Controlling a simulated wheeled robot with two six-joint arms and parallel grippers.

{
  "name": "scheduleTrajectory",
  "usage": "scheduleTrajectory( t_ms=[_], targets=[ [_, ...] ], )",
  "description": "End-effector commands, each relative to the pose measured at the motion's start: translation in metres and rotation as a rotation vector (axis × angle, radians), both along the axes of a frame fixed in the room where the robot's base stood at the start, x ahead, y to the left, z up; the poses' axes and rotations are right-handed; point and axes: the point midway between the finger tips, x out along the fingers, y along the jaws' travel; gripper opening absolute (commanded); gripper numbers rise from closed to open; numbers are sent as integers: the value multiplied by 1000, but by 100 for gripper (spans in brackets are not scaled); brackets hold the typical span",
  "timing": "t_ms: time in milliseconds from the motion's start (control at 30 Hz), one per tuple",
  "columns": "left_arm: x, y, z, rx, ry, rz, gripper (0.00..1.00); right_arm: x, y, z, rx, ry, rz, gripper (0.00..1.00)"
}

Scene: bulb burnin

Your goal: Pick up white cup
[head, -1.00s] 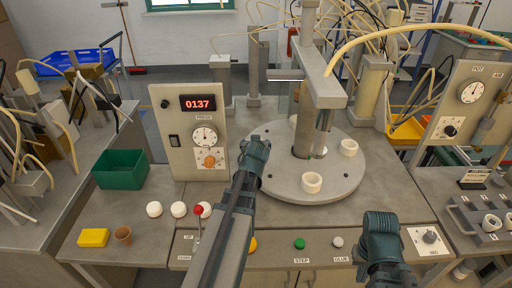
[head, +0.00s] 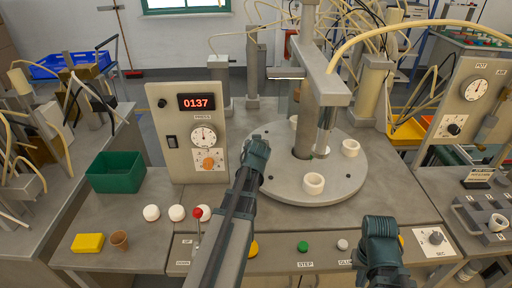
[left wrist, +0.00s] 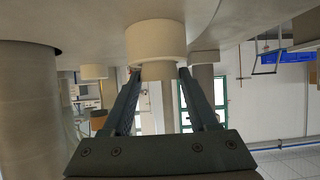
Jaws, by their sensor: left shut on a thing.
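My left gripper (left wrist: 160,75) reaches the turntable (head: 335,190) in the left wrist view, which appears upside down. A white cup (left wrist: 157,40) shows there as a wide white ring against the turntable, with a narrower pale part between my fingertips. I cannot tell whether ring and narrower part are one piece. The fingers are shut on it. In the head view my left arm hides this cup and its own fingers. Two other white cups stand on the turntable, one in front (head: 314,183) and one at the right (head: 350,148). My right gripper (head: 380,245) is low at the front right, fingers hidden.
A grey column and overhanging arm (head: 322,85) rise over the turntable. A control panel (head: 190,135) reading 0137 stands left.

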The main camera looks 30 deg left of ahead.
Motion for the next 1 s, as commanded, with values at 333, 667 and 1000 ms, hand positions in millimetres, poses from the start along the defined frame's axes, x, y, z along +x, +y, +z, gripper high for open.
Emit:
scheduleTrajectory(
  t_ms=[333,667,1000],
  targets=[
    [0,0,2,0,0,0,0,0,0,2,0,0,0,0],
    [0,0,29,0,0,0,0,0,0,29,0,0,0,0],
    [0,0,82,0,0,0,0,0,0,82,0,0,0,0]
  ],
)
